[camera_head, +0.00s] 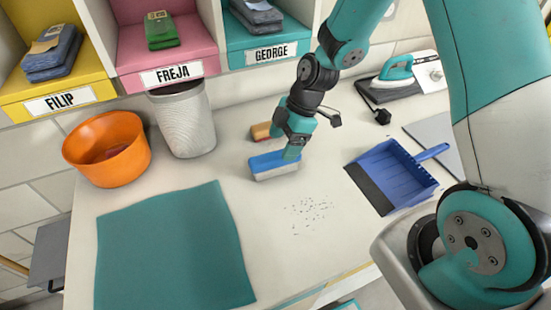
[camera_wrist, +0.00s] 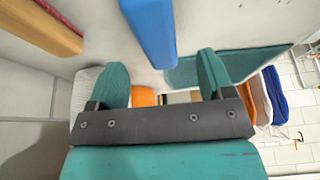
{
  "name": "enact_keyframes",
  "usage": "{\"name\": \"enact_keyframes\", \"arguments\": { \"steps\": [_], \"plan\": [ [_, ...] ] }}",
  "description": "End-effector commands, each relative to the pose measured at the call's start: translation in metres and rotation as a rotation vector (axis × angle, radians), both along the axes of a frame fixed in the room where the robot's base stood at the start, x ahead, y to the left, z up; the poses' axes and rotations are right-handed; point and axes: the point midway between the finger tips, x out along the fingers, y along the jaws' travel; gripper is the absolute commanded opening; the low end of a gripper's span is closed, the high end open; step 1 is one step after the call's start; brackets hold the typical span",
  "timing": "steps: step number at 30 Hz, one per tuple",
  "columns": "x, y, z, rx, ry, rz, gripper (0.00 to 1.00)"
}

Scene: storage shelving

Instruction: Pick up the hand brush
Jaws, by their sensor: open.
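The hand brush (camera_head: 274,168), with a blue top and pale bristles below, stands on the white worktop. In the wrist view its blue body (camera_wrist: 150,30) lies ahead of the gap between my fingers. My gripper (camera_head: 291,153) is low over the right end of the brush. In the wrist view my gripper (camera_wrist: 160,68) shows two teal fingers spread apart with nothing clasped between them. I cannot tell whether a finger touches the brush.
A wooden block with red (camera_head: 261,131) lies just behind the brush; it also shows in the wrist view (camera_wrist: 45,25). A blue dustpan (camera_head: 392,175) is to the right, dark crumbs (camera_head: 308,213) in front, a teal mat (camera_head: 172,250) and orange bowl (camera_head: 106,150) left.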

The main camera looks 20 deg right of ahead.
Motion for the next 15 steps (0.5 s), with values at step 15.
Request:
{"name": "enact_keyframes", "arguments": {
  "steps": [15],
  "plan": [
    [0.002,0.023,-0.047,-0.001,0.003,0.001,0.74]
  ]
}}
